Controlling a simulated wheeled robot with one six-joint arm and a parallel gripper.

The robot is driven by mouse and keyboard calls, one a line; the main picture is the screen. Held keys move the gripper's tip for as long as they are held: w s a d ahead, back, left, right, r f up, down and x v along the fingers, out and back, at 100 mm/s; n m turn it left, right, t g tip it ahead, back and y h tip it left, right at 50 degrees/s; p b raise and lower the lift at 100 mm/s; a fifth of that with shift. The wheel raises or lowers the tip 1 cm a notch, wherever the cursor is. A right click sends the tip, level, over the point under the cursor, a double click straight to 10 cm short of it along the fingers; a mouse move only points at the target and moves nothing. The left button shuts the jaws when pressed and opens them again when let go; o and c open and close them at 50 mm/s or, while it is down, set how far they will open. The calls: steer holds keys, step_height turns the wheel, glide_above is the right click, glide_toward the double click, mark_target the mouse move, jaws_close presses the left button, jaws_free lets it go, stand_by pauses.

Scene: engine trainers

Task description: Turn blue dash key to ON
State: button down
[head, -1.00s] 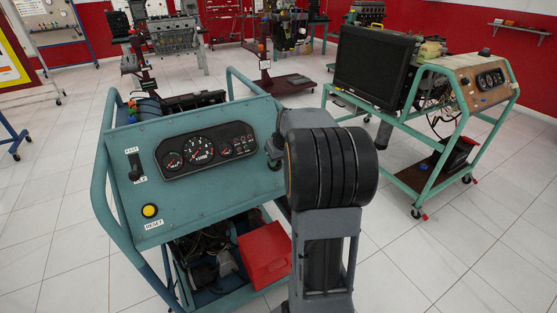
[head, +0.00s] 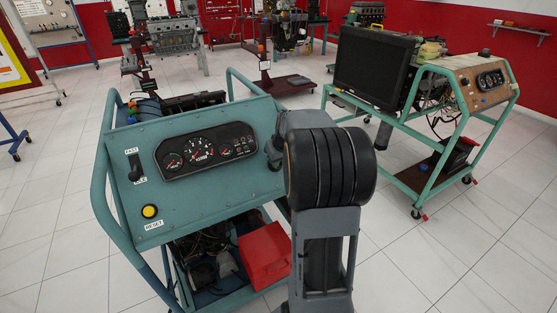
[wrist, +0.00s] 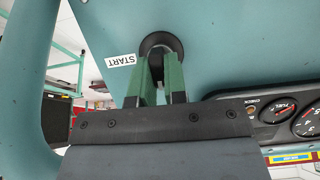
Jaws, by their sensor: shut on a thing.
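The blue dash (head: 210,202) is a teal panel on a tubular frame, and it also shows in the wrist view (wrist: 230,45). In the wrist view a round black key switch (wrist: 160,42) sits on it beside a START label (wrist: 120,60). My gripper (wrist: 160,68) has its two green fingers closed at this switch, shut on the key. The key is mostly hidden between the fingers, so its angle cannot be told. In the head view my arm covers the key's end of the dash.
The dash carries a gauge cluster (head: 205,150), a lever switch (head: 134,166) and a yellow reset button (head: 150,211). A red box (head: 264,254) lies below. The tiled floor between is clear.

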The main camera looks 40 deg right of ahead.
steer(key=m+y, duration=0.1)
steer(key=m, duration=0.3)
steer(key=shift+d, duration=0.2)
steer(key=shift+s+d+f+m+t+y, duration=0.1)
steer(key=shift+m+t+y, duration=0.25)
steer(key=shift+m, duration=0.55)
steer(key=shift+s+m+t+y, duration=0.15)
steer(key=shift+m+y, duration=0.3)
steer(key=shift+m, duration=0.45)
steer(key=shift+w, duration=0.1)
steer(key=c, duration=1.2)
jaws_free()
steer(key=shift+o, duration=0.2)
steer(key=v, duration=1.3)
steer(key=shift+s+r+p, duration=0.3)
steer(key=shift+p, duration=0.15)
